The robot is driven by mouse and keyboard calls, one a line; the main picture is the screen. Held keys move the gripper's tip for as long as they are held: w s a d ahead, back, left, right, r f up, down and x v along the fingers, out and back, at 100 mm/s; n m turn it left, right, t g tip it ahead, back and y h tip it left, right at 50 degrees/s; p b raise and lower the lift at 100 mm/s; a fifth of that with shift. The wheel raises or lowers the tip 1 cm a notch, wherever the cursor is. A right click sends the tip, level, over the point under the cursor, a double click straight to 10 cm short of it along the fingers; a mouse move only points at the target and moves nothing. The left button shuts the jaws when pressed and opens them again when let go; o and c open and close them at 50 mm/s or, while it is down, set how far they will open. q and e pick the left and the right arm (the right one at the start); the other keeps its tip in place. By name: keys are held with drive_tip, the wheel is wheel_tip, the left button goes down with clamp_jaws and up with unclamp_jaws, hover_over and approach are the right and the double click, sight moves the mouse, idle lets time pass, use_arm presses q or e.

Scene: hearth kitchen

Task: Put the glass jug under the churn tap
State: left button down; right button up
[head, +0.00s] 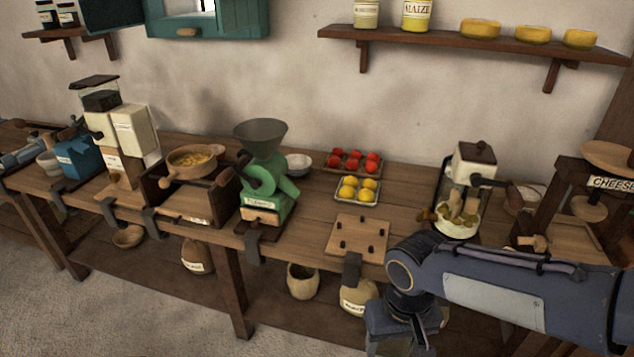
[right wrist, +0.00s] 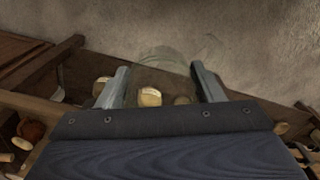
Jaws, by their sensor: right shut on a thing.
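My right gripper (right wrist: 160,86) is shut on a clear, see-through vessel, which looks like the glass jug (right wrist: 163,60). The jug's faint round rim shows between the two fingers in the right wrist view, and pale things behind it show through the glass. In the head view my right arm comes in from the right, with the gripper (head: 402,330) low in front of the bench; its fingertips and the jug are hidden or out of frame there. I cannot make out a churn or its tap in either view. My left gripper is not in view.
The bench (head: 318,212) holds a green grinder (head: 266,180), a pegged board (head: 357,238), trays of red (head: 352,162) and yellow fruit (head: 357,190), and a cream cranked machine (head: 472,165). A cheese press (head: 607,182) stands far right. Pots and sacks sit on the lower shelf.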

drive_tip(key=w+d+f, duration=0.3)
drive_tip(key=w+f, duration=0.2)
drive_tip(key=f, duration=0.2)
drive_tip(key=w+d+f+m, duration=0.1)
drive_tip(key=w+d+f, duration=0.3)
drive_tip(key=w+f, duration=0.2)
drive_tip(key=shift+w+f, duration=0.3)
drive_tip(key=shift+f, duration=0.4)
